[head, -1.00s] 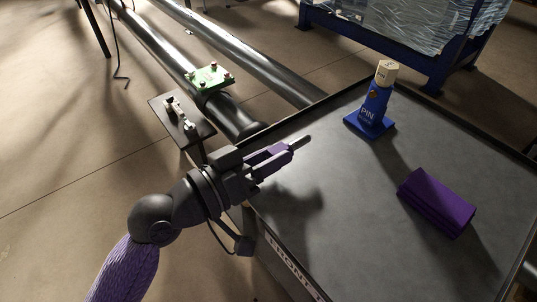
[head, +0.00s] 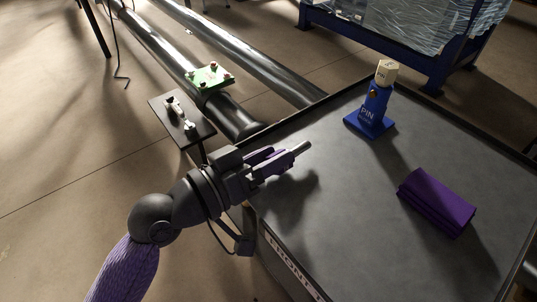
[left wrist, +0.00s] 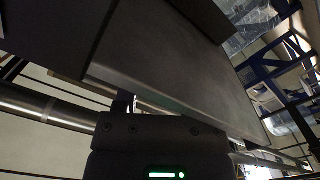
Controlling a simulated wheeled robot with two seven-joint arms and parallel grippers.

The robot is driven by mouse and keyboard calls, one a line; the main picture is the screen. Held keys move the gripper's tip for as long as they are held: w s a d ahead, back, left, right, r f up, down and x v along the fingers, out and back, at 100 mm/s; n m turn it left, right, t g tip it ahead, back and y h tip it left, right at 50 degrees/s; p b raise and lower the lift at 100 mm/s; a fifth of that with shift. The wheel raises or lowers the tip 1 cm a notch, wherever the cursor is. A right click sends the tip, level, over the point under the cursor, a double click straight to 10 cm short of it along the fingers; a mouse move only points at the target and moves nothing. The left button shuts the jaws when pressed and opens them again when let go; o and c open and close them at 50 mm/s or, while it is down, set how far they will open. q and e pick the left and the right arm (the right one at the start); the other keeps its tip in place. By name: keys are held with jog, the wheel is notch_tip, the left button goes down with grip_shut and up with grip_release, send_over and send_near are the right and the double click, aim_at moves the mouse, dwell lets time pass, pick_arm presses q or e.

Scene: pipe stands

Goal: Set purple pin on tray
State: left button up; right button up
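My left gripper (head: 290,155) hangs over the left edge of the grey bench top (head: 340,235), pointing right. Purple (head: 262,154) shows along its fingers, and a grey rounded tip (head: 303,146) sticks out at the end. I cannot tell whether this is a held purple pin or part of the fingers, nor whether the fingers are open. The left wrist view shows the gripper body (left wrist: 160,140) but no clear fingertips. No separate purple pin shows. The raised-edged bench top is the only tray-like surface I make out. My right gripper is out of view.
A blue stand marked PIN (head: 371,115) with a cream block on top stands at the bench's back. A folded purple cloth (head: 436,203) lies at right. A small dark plate with metal fittings (head: 182,118) and a green plate (head: 210,78) are left of the bench, near large pipes.

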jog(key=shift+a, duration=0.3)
pick_arm(q)
jog(key=o, duration=0.6)
jog(key=shift+c, duration=0.2)
jog(key=shift+s, duration=0.1)
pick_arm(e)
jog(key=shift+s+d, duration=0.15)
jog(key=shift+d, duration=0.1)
pick_arm(q)
jog(key=shift+r, duration=0.1)
jog(key=v, duration=0.7)
jog(key=shift+s, duration=0.2)
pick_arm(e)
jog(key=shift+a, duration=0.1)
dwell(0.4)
pick_arm(q)
jog(key=shift+a, duration=0.15)
dwell(0.3)
